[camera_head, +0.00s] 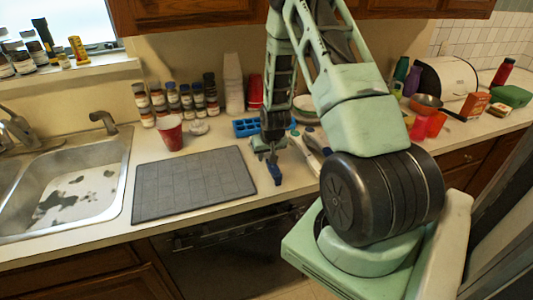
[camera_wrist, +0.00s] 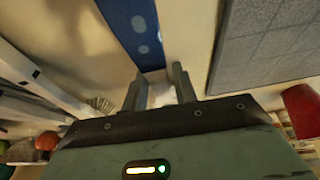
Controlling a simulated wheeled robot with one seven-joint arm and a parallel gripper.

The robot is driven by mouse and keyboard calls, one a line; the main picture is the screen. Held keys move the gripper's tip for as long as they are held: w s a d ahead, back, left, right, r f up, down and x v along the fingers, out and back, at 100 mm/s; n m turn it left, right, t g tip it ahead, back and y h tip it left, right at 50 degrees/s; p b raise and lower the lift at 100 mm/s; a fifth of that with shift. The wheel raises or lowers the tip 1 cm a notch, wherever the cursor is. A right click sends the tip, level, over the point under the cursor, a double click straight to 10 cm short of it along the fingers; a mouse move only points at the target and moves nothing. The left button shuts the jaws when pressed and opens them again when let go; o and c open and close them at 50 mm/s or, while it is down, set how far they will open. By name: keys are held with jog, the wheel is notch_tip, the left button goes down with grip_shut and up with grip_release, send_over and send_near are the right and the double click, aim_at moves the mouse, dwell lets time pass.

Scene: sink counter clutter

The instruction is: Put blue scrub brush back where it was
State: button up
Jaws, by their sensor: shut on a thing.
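My gripper (camera_head: 270,156) points down over the counter, just right of the grey mat. It is shut on the blue scrub brush (camera_head: 276,175), whose blue end shows below the fingers near the counter's front edge. In the wrist view the brush (camera_wrist: 135,30) is a long blue strip with pale spots, running from the fingers (camera_wrist: 160,88) to the top edge. A whitish part shows between the fingers. I cannot tell whether the brush touches the counter.
The grey mat (camera_head: 193,183) lies left of my gripper, with the sink (camera_head: 75,185) beyond. A red cup (camera_head: 170,132), a blue tray (camera_head: 247,128) and spice jars (camera_head: 186,103) stand behind. Pale long-handled utensils (camera_head: 305,154) lie close on the right.

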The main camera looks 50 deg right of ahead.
jog(key=shift+f, duration=0.1)
jog(key=shift+f, duration=0.15)
jog(key=o, duration=1)
jog(key=shift+o, duration=0.2)
jog(key=shift+r, duration=0.2)
